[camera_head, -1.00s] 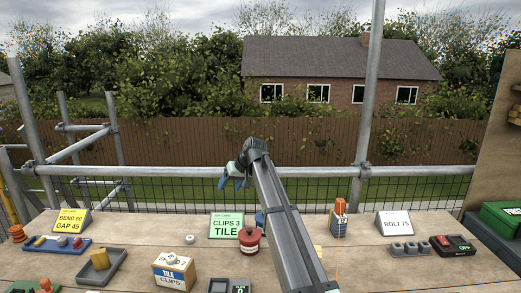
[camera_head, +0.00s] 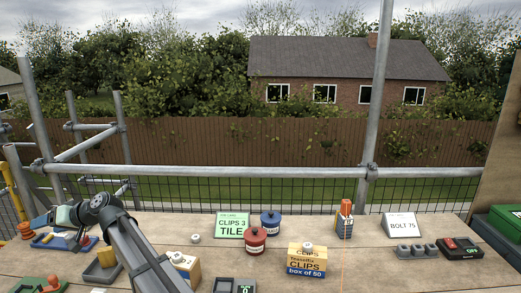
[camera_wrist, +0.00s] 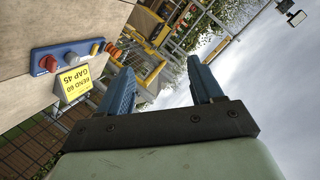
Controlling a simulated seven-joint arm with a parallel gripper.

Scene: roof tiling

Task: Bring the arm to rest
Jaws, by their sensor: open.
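My arm slopes up from the bottom of the head view and bends over to the left.
The bench (camera_head: 370,265) holds a red pot (camera_head: 255,240), a blue pot (camera_head: 270,223), a clips box (camera_head: 307,262), a green card (camera_head: 231,226) and a switch box (camera_head: 460,247). In the wrist view, a yellow card (camera_wrist: 76,84) stands beside the tray. Scaffold poles (camera_head: 373,120) stand behind.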

